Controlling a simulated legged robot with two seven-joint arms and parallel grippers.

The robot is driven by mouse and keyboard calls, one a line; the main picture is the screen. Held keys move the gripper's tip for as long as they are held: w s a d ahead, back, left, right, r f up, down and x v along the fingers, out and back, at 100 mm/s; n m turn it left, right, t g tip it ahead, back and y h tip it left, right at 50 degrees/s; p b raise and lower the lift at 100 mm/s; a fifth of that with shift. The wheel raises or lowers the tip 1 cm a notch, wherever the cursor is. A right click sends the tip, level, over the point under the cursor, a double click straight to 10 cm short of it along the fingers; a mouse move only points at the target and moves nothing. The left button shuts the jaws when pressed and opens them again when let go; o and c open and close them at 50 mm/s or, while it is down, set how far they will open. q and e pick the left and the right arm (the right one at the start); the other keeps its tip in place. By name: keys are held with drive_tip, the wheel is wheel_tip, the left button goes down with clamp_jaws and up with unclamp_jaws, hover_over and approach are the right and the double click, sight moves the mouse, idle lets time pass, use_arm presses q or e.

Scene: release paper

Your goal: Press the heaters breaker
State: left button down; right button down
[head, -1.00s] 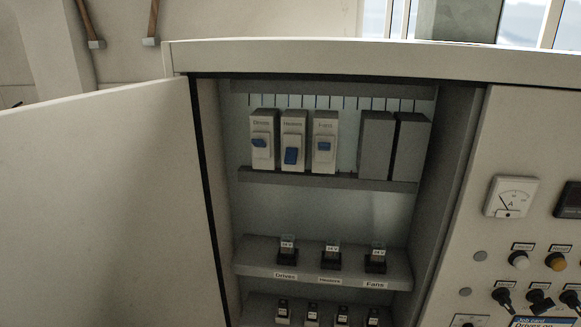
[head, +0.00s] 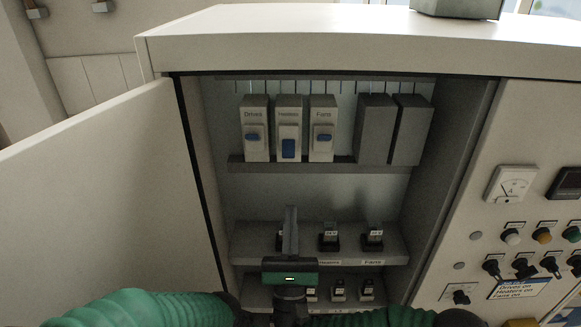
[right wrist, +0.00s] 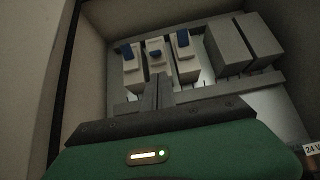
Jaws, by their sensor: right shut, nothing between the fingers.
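The heaters breaker (head: 288,115) is the middle of three light breakers on the upper rail inside the open cabinet. Its blue lever (head: 288,149) sits low, while the levers on the Drives breaker (head: 255,115) and Fans breaker (head: 322,114) sit higher. My right gripper (head: 290,212) is shut and empty, pointing up in front of the lower shelf, below the breakers. In the right wrist view its closed fingers (right wrist: 158,92) point toward the heaters breaker (right wrist: 160,70), apparently apart from it. My left gripper is out of view.
Two plain grey blocks (head: 392,130) stand right of the breakers. The lower shelf (head: 350,240) carries small dark relays. The open door (head: 90,190) is at left, and the control panel (head: 520,200) with knobs and a meter is at right.

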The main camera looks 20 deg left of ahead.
sight(288, 149)
drive_tip(key=p+x, duration=0.4)
drive_tip(key=x, duration=0.6)
drive_tip(key=shift+a, duration=0.2)
drive_tip(key=shift+a+f, duration=0.1)
drive_tip(key=shift+w, duration=0.1)
